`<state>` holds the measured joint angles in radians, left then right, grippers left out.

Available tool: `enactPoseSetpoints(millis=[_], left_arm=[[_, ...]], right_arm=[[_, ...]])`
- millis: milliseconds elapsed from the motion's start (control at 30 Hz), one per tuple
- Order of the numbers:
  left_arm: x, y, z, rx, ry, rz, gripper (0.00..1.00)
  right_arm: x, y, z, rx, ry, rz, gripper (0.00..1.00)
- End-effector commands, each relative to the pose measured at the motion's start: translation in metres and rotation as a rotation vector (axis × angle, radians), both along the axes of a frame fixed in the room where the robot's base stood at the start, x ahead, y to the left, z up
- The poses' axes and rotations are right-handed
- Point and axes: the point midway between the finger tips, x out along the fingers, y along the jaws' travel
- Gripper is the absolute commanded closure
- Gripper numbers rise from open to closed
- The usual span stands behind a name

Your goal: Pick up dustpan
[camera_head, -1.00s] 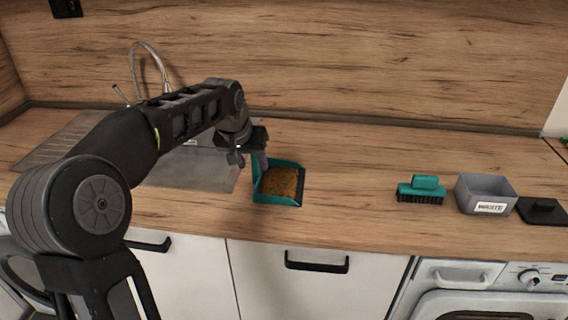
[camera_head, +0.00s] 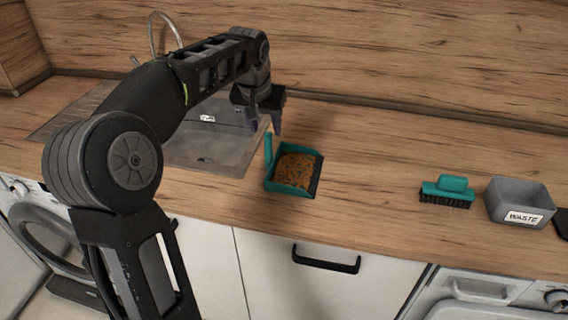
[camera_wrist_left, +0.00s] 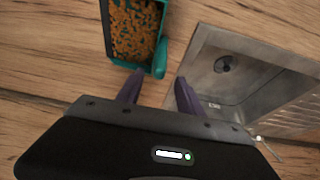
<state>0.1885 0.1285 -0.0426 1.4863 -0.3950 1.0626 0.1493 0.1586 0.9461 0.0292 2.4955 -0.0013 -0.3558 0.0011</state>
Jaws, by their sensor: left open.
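The teal dustpan (camera_head: 270,184) lies on the wooden worktop right of the sink, filled with brown crumbs (camera_head: 295,168). Its short teal handle (camera_head: 268,151) points up at its left back corner in the head view. In the left wrist view the dustpan (camera_wrist_left: 158,68) is at the top, just beyond the fingertips. My left gripper (camera_head: 265,129) is above and behind the handle in the head view. Its purple fingers (camera_wrist_left: 158,86) are apart with nothing between them. My right gripper is not in view.
A steel sink (camera_head: 215,150) is left of the dustpan. A teal brush (camera_head: 447,191) and a grey bin labelled WASTE (camera_head: 518,202) stand to the right, with a dark flat item (camera_head: 562,224) at the edge. The worktop between dustpan and brush is clear.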

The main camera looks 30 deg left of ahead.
Motion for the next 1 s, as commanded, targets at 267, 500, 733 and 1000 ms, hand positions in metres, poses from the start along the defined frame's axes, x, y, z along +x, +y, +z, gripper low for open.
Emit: enactPoseSetpoints(millis=[267,500,733,1000], left_arm=[[0.000,0.000,-0.001,0.000,0.000,0.000,0.56],[0.006,0.001,-0.025,0.000,0.004,0.000,0.56],[0.016,0.004,-0.049,0.000,0.001,0.000,0.56],[0.016,0.004,-0.050,0.000,-0.001,0.000,0.56]], right_arm=[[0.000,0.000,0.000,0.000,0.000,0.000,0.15],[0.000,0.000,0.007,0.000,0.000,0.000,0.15],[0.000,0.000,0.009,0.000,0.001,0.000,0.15],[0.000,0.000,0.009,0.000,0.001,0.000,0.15]])
